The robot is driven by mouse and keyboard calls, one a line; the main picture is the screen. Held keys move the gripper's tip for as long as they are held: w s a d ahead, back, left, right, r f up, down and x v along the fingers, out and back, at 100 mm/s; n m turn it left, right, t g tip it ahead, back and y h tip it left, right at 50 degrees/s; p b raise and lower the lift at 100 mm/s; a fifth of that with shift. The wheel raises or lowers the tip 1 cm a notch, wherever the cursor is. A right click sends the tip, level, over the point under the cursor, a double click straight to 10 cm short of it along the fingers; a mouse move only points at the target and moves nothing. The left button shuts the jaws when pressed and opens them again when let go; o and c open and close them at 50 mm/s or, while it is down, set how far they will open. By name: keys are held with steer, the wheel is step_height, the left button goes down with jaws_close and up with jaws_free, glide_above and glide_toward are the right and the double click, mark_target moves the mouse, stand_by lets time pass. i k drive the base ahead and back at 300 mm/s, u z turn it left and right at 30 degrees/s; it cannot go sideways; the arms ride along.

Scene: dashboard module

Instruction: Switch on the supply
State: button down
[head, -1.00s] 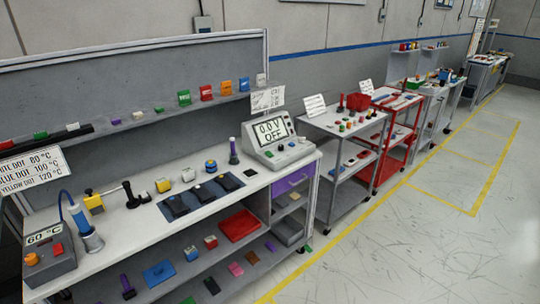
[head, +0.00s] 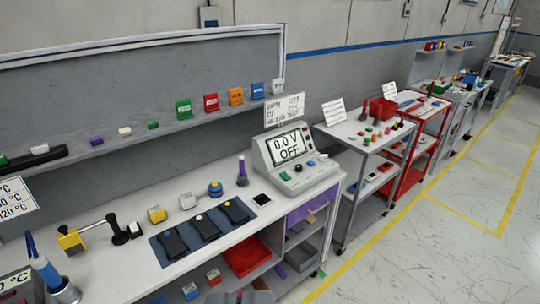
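The supply (head: 296,160) is a light grey box at the right end of the white workbench. Its screen reads "0.0 V OFF". On its sloped front are a green button (head: 285,176), a dark knob and smaller controls. My gripper's fingers do not clearly show. A blurred grey shape at the bottom edge may be part of my body, but I cannot tell.
A shelf with coloured blocks runs behind. The floor (head: 400,255) at right is clear.

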mark_target(286, 177)
steer(key=z, duration=0.05)
steer(key=i, duration=2.2)
steer(key=z, duration=0.3)
